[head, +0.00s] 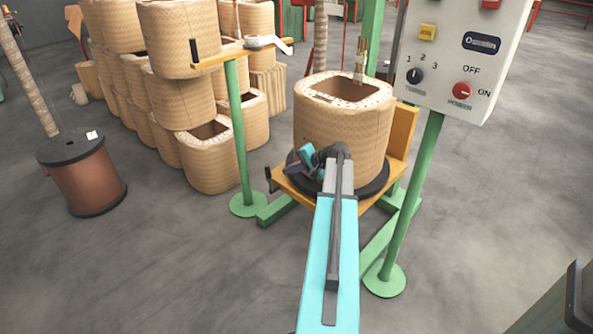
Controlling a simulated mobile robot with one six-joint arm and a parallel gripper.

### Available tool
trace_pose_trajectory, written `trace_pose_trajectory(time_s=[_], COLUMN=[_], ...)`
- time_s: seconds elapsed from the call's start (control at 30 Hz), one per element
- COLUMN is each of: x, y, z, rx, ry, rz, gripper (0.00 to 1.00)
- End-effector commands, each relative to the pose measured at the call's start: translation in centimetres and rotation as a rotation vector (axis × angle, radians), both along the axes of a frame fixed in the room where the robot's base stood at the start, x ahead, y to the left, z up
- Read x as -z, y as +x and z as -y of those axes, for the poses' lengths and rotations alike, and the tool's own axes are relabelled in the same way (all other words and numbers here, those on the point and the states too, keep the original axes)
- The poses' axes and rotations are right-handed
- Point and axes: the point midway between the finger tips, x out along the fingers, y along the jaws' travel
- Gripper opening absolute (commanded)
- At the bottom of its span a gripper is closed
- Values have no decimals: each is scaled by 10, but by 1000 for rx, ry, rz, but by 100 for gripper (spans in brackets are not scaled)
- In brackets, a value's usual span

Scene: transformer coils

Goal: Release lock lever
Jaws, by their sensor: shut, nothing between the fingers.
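My gripper (299,164) is at the near left side of a large tan coil (342,130), just above the black round plate (373,190) under it. Its fingers are small and partly hidden by my wrist, but it looks shut with nothing in it. A small black lever (270,182) stands up at the left corner of the yellow-orange platform (287,189), below and left of my gripper and apart from it. This may be the lock lever; I cannot tell for sure. My blue forearm hides part of the platform's front.
A green post with a yellow crossbar (222,57) stands left of the platform. A control box (463,50) on a green post stands to the right. Stacked coils (207,160) are behind left. A brown wire spool (83,180) is at the left. The front left floor is clear.

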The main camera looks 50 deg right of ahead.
Motion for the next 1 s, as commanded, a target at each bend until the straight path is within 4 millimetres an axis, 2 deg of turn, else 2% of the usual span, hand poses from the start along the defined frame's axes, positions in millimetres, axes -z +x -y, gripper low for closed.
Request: trace_pose_trajectory(time_s=[0.2,0.5,1.0], x=[21,24,23], y=[26,57,62], z=[-3,-7,-8], rx=[-1,-2,-1], ry=[0,-1,-1], rz=[0,0,0], gripper=[0,0,0])
